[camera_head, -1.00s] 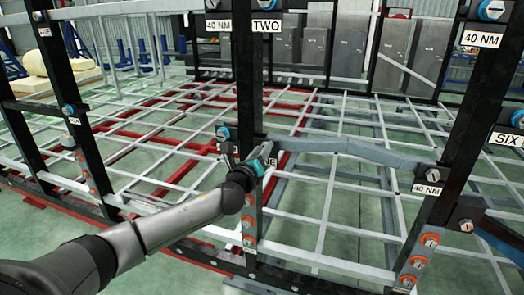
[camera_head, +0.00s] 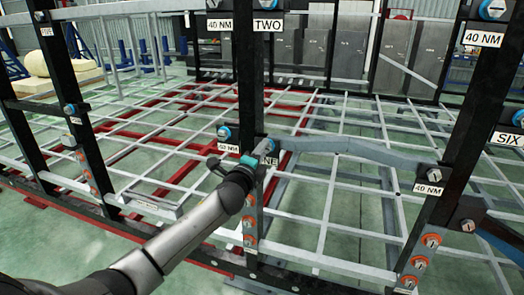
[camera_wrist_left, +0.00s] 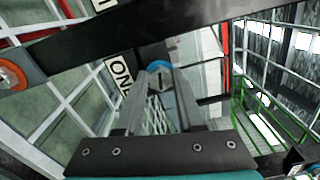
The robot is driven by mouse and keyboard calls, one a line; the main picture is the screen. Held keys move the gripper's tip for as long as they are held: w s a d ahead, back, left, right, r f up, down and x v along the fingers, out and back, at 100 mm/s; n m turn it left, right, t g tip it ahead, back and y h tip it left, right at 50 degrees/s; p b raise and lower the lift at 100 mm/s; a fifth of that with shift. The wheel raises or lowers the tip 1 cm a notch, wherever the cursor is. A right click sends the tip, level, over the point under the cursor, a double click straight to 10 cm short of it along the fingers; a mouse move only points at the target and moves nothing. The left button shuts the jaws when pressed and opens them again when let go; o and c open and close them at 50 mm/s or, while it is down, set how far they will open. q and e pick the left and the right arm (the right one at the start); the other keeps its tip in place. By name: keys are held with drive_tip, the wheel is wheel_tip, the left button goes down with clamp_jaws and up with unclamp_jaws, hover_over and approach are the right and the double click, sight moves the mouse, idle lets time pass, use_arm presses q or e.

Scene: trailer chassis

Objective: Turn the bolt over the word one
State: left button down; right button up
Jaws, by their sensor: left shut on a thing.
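The label with the word ONE (camera_head: 270,162) sits on the black upright post, partly covered by my left gripper in the head view. It also shows in the left wrist view (camera_wrist_left: 120,75), turned on its side. The bolt over it, grey and slotted with a blue ring (camera_wrist_left: 159,78), sits between my left fingertips in the left wrist view. In the head view the gripper hides most of it. My left gripper (camera_head: 265,150) is shut on this bolt, its fingers on both sides of the head. My right gripper is not in view.
Another blue-ringed bolt (camera_head: 224,132) sits just left, above an NM label (camera_head: 229,148). The TWO label (camera_head: 267,26) is higher on the black post (camera_head: 247,85). Orange-ringed bolts (camera_head: 249,222) sit below. A grey crossbar (camera_head: 350,147) runs right from the post.

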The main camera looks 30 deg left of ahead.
use_arm(q)
drive_tip(key=shift+w+d+r+n+p, duration=0.15)
drive_tip(key=shift+n+p, duration=1.25)
drive_tip(key=shift+n, duration=3.6)
drive_tip(key=shift+s+d+f+n+p, duration=0.1)
drive_tip(key=shift+n+p, duration=1.35)
drive_tip(key=shift+n, duration=3.55)
drive_tip(key=shift+w+d+r+n+p, duration=0.15)
drive_tip(key=shift+n+p, duration=1.25)
drive_tip(key=shift+n, duration=3.6)
